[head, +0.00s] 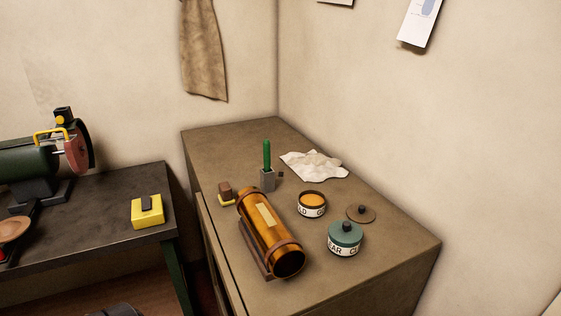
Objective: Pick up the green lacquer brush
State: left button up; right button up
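The green lacquer brush (267,154) stands upright in a small grey holder (268,180) near the middle of the brown cabinet top. Its green handle points up. Its lower end is hidden inside the holder. Neither of my grippers is in the head view.
Near the holder are a brown block on a yellow base (226,193), an amber cylinder (265,230) on a cradle, an open tin (312,204), a lidded teal tin (345,238), a loose lid (361,214) and crumpled white cloth or paper (314,165). The brown cabinet (400,243) has bare top at right.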

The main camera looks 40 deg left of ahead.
aim_at(265, 143)
jog(key=u, duration=1.5)
